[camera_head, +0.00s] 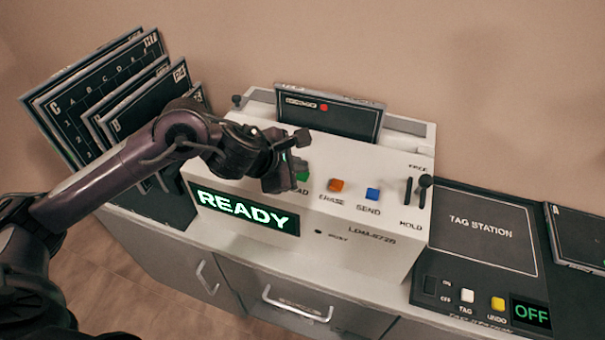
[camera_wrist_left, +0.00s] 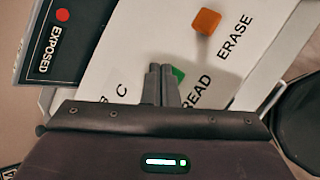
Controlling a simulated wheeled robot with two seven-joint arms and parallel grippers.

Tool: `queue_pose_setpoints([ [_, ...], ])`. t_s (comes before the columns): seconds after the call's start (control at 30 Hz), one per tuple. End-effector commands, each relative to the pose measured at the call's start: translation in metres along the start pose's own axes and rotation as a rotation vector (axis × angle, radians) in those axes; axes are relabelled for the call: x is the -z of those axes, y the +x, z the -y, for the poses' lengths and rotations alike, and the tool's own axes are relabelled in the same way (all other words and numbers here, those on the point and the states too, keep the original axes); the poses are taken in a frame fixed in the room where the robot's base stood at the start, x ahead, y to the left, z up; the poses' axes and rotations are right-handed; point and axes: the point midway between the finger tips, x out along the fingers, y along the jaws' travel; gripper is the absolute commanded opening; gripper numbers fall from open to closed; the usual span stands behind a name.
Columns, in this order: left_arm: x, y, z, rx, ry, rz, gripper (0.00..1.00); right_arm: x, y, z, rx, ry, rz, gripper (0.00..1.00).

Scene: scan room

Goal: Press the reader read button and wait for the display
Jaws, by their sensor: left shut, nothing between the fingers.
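The reader (camera_head: 345,235) is a white box on the counter. Its display (camera_head: 243,212) shows READY in green letters. The green read button (camera_head: 302,171) is partly hidden behind my left gripper (camera_head: 297,180) in the head view; it also shows in the left wrist view (camera_wrist_left: 178,75), just beyond the fingertips. My left gripper is shut and empty, with its fingertips (camera_wrist_left: 161,72) right beside or over the green button. I cannot tell whether they touch it. My right gripper is in neither view.
Orange ERASE (camera_head: 336,185) and blue SEND (camera_head: 373,194) buttons sit right of the read button. A dark cassette with a red dot (camera_head: 335,114) stands in the reader's top. The tag station (camera_head: 480,228) is at right, its display reading OFF. Dark panels (camera_head: 95,100) lean at left.

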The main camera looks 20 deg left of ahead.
Motion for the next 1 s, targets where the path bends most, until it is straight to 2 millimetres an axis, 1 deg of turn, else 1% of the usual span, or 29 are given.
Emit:
queue_pose_setpoints([
  [1.0, 0.004, 0.006, 0.004, 0.0, 0.0, 0.0, 0.0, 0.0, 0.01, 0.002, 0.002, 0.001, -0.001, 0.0],
])
